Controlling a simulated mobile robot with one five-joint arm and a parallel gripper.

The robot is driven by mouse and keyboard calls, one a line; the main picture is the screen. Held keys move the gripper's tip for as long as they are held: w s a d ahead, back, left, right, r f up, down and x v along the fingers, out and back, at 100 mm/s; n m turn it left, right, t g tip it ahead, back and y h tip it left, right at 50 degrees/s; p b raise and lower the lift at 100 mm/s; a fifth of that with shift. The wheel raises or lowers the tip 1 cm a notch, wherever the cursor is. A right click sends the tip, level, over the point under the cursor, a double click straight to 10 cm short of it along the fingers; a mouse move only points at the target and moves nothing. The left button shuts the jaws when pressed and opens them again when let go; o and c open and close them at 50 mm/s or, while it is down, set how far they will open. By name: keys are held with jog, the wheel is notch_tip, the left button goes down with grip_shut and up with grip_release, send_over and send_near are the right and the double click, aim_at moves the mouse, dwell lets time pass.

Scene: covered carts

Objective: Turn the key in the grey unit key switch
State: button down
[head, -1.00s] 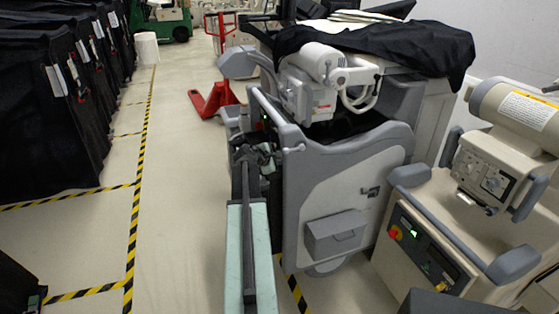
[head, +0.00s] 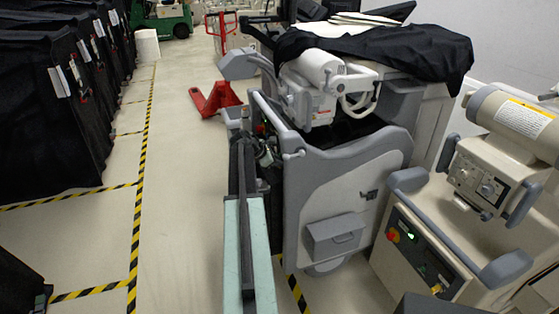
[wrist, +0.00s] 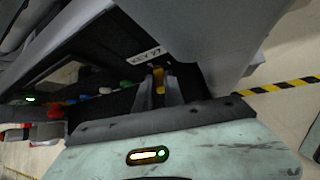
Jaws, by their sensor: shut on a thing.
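The grey unit (head: 375,180) stands in the middle of the head view, with a black cloth over its top. In the wrist view its dark panel carries a white label reading KEY 27 (wrist: 146,54). Just below the label is a small yellow-orange key (wrist: 158,78). My gripper (wrist: 158,90) is shut on this key, one dark finger on each side. The key switch behind the key is mostly hidden by the fingers. In the head view my gripper (head: 264,154) is small and dark at the unit's left side, and the key cannot be made out there.
Coloured buttons, including a green one (wrist: 126,84), sit on the panel left of my gripper. A beige unit (head: 440,230) stands close on the right. Black-covered carts (head: 45,110) line the left. A red pallet jack (head: 215,98) stands behind. The striped aisle floor is free.

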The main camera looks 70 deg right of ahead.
jog(key=shift+w+d+r+n+g+y+p, duration=0.3)
jog(key=shift+d+g+y+p, duration=0.1)
jog(key=shift+y, duration=0.1)
jog(key=shift+s+a+f+n+y, duration=0.1)
jog(key=shift+f+n+y, duration=0.05)
jog(key=shift+n+y, duration=0.2)
jog(key=c, duration=1.3)
grip_release()
jog(key=shift+c, duration=0.2)
jog(key=shift+a, duration=0.1)
jog(key=p+v, duration=0.5)
jog(key=v, duration=0.2)
jog(key=shift+w+p, duration=0.25)
jog(key=shift+p, duration=0.1)
jog(key=shift+a, duration=0.15)
